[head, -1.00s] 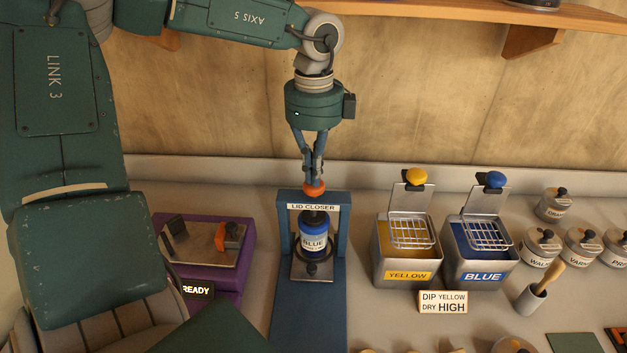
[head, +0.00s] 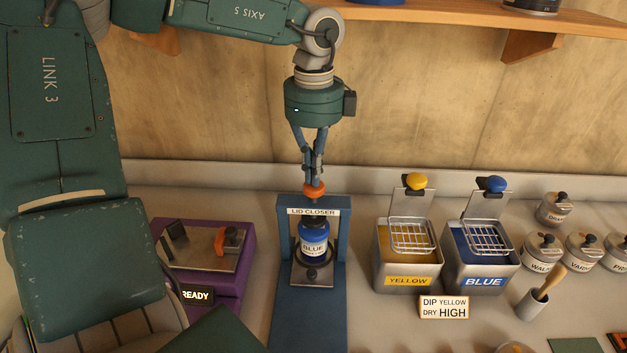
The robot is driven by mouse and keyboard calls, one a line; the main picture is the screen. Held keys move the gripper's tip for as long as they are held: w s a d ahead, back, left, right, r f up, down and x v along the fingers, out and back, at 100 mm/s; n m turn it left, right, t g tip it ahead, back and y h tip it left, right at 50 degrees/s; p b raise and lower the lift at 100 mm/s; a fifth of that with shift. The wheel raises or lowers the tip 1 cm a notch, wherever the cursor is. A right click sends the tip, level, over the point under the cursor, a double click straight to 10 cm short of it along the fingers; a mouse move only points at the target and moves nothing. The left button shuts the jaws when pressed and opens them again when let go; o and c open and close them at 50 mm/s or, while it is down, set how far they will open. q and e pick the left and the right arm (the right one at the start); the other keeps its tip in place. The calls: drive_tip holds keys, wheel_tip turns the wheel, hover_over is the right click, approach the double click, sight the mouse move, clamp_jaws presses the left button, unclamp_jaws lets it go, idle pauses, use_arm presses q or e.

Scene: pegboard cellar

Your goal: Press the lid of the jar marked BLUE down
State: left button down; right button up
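The jar marked BLUE (head: 313,249), with a blue lid (head: 314,228), stands upright on the metal plate inside the blue frame of the lid closer (head: 286,240). The lid closer's orange knob (head: 314,192) stands above its sign. My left gripper (head: 314,183) points straight down over this knob. Its fingers are together and narrower than the knob, with their tips at its top; they look to be touching it. The frame's top bar and sign hide the part just above the lid, so I cannot tell how firmly the lid sits. My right gripper is not in view.
Several grey lidded pots stand far right. A shelf (head: 430,14) runs above.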

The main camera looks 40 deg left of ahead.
use_arm(q)
drive_tip(key=shift+r, duration=0.7)
drive_tip(key=shift+r, duration=0.2)
drive_tip(key=shift+r+p, duration=1.4)
drive_tip(key=shift+r, duration=0.9)
drive_tip(key=shift+f, duration=0.1)
